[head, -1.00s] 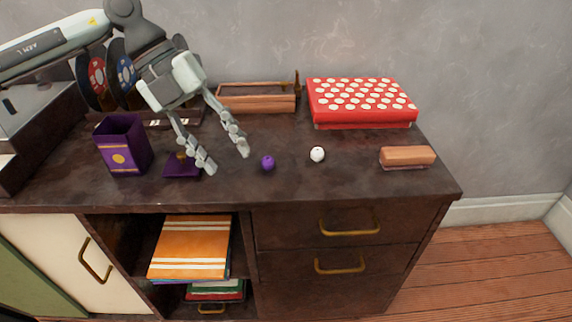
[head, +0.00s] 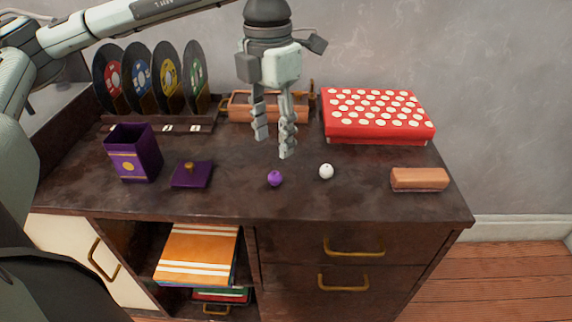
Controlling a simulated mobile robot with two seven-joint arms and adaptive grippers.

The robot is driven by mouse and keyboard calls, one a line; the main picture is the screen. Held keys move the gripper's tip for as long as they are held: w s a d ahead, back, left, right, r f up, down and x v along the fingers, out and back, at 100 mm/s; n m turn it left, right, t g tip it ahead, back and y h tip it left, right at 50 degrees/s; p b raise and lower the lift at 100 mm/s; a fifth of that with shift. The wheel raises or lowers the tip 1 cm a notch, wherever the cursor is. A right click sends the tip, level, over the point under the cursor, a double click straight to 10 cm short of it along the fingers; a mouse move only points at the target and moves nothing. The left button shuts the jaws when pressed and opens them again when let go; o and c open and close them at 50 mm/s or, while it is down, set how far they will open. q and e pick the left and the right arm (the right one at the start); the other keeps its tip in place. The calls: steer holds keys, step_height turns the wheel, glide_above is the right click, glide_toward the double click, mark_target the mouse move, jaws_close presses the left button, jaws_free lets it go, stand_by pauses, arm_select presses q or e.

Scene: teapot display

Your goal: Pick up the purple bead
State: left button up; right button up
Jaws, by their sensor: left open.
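The purple bead (head: 275,178) sits on the dark cabinet top (head: 330,203), left of a white bead (head: 326,171). My left gripper (head: 274,148) points down, open and empty, above the cabinet top. In the picture its fingertips are just above the purple bead, apart from it. My right gripper is not in view.
A purple open box (head: 134,153) and its purple lid (head: 192,174) with a gold knob stand to the left. Behind are several records in a rack (head: 160,126), a wooden tray (head: 240,109) and a red dotted box (head: 376,116). An orange-brown block (head: 419,179) lies at the right.

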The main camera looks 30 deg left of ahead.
mark_target(274, 173)
arm_select(q)
step_height(274, 173, down, 8)
steer(key=shift+s+r+p, duration=0.1)
steer(key=shift+r+p, duration=0.05)
steer(key=shift+p, duration=0.2)
steer(key=shift+c, duration=0.3)
steer(key=c, duration=0.8)
